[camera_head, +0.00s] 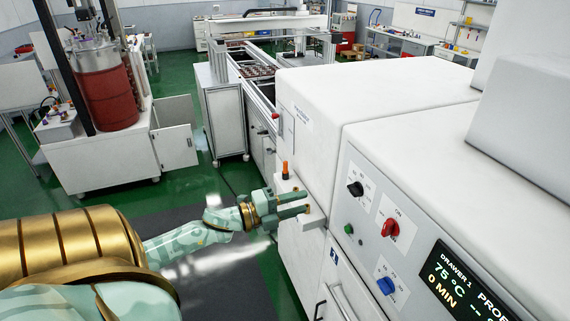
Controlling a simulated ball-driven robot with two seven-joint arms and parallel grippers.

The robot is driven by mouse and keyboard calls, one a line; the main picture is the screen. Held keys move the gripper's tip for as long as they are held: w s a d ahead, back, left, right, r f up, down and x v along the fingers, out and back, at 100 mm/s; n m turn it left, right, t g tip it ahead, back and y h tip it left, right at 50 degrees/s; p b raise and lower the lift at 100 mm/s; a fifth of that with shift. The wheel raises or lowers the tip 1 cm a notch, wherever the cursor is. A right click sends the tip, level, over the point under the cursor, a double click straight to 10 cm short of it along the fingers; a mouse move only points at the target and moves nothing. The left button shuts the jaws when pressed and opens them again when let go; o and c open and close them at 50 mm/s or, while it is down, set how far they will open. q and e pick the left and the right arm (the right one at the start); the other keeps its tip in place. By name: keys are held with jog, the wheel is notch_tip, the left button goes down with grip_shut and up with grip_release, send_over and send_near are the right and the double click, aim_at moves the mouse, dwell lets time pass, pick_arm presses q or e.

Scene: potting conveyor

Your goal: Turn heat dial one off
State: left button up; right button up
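The white machine's front panel (350,165) carries a black dial (355,188), a red dial (391,228) and a blue dial (386,286). Their small labels are too small to read, so I cannot tell which is heat dial one. A dark display (455,285) beside them reads drawer 1, 75 °C, 0 min. My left gripper (302,203) is left of the panel, apart from all the dials. Its two fingers point right with a gap between them, and nothing shows in the gap. My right gripper is not in view.
A drawer handle (341,300) lies below the panel. A red tank (107,95) stands on a white cabinet at left. Green floor lies between.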

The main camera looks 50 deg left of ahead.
pick_arm(q)
jog(key=shift+v, duration=1.55)
